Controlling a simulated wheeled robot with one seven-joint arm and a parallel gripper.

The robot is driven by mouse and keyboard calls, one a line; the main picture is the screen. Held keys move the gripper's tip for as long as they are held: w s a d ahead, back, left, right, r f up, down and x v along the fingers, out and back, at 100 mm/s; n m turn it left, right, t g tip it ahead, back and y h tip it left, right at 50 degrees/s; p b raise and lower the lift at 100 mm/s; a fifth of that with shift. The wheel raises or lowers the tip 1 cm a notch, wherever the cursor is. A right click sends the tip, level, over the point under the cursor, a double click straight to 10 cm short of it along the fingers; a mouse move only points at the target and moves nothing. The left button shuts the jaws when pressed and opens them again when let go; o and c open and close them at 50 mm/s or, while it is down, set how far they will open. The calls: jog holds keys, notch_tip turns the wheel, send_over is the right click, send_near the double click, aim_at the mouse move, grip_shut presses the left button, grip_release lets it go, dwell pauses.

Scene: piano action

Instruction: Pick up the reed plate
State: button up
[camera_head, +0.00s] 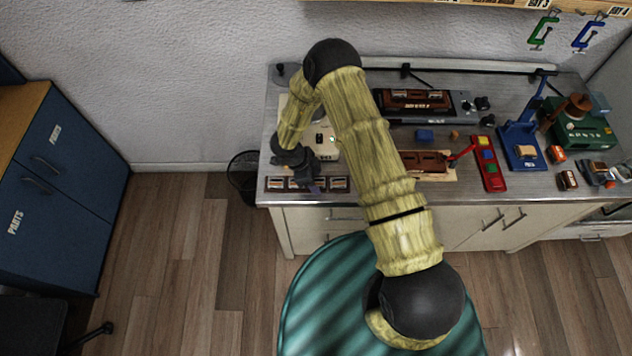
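My gripper (312,186) hangs over the front left of the steel workbench, pointing down. It is small and dark here, and I cannot tell whether its fingers are open or shut. Just below it, along the bench's front edge, is a dark brown rack (277,184) with several pale-framed slots. The gripper covers part of this rack, and I cannot tell whether it touches it. I cannot single out the reed plate for sure; it may be one of the small pieces in the rack or hidden by my gripper.
The workbench (375,196) holds a pale box with a green light (331,139) behind my gripper. Further right are a brown block (425,161), a red tray (490,168), a blue press (522,147) and a green machine (585,132). A dark bin (243,172) stands left of the bench.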

jog(key=shift+a, duration=0.15)
jog(key=c, duration=1)
jog(key=shift+o, duration=0.2)
jog(key=shift+w+r, duration=0.2)
jog(key=shift+r, duration=0.1)
notch_tip(320, 180, up, 9)
jog(key=b, duration=0.3)
jog(key=shift+s+r, duration=0.2)
jog(key=shift+s, duration=0.05)
jog(key=shift+w, duration=0.2)
